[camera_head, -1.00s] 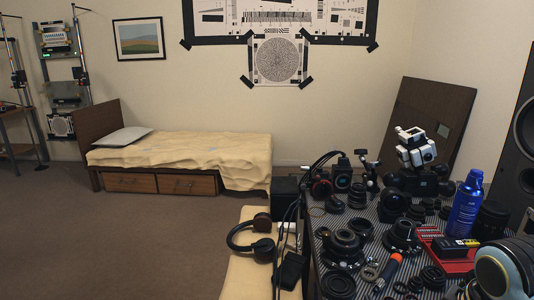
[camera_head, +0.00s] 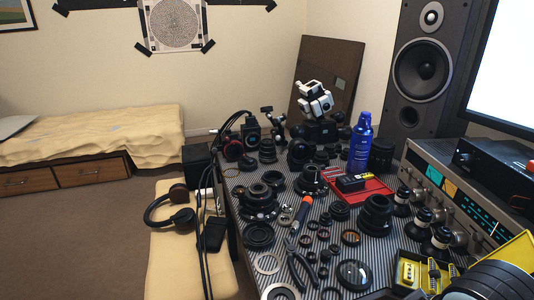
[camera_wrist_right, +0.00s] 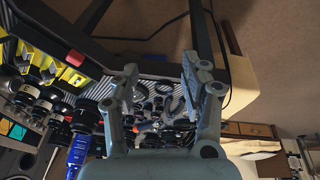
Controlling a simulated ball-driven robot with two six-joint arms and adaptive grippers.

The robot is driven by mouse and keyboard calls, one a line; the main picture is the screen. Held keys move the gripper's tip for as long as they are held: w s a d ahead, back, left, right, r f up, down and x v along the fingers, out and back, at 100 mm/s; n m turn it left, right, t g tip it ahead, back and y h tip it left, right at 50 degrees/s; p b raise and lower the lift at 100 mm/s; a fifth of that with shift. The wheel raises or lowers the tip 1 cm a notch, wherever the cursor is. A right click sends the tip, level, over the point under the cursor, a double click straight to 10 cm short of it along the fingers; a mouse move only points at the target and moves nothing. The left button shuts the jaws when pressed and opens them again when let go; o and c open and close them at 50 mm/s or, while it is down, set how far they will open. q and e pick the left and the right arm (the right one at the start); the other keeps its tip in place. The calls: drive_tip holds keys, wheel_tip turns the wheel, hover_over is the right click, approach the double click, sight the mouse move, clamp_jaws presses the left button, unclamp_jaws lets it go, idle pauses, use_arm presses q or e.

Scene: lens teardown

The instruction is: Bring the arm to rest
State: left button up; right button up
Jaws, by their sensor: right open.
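My right gripper (camera_wrist_right: 166,88) shows in the right wrist view only. Its two grey fingers stand apart with nothing held between them. Behind the gap, the striped mat on the worktable (camera_wrist_right: 165,72) and several small lens parts show, tilted in this view. The gripper looks clear of the table, though its exact distance from it cannot be told. Neither of my grippers shows in the head view, and my left gripper is in no frame.
The crowded worktable holds lens parts, a blue spray can (camera_head: 360,138), a red tray (camera_head: 372,190), pliers (camera_head: 303,268) and an orange-handled screwdriver (camera_head: 300,214). A speaker (camera_head: 425,68) and an amplifier (camera_head: 455,190) stand at right. A bench with headphones (camera_head: 172,215) adjoins at left; open floor lies beyond.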

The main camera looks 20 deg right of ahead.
drive_tip(key=s+d+f+g+b, duration=0.1)
drive_tip(key=s+f, duration=0.1)
drive_tip(key=f, duration=0.9)
drive_tip(key=s+d+f+b, duration=0.1)
drive_tip(key=s+f, duration=0.1)
drive_tip(key=f, duration=0.9)
drive_tip(key=s+f+g+b, duration=0.1)
drive_tip(key=s+f+b, duration=0.2)
drive_tip(key=s+f, duration=1.4)
drive_tip(key=shift+s+d, duration=0.35)
drive_tip(key=shift+d, duration=0.05)
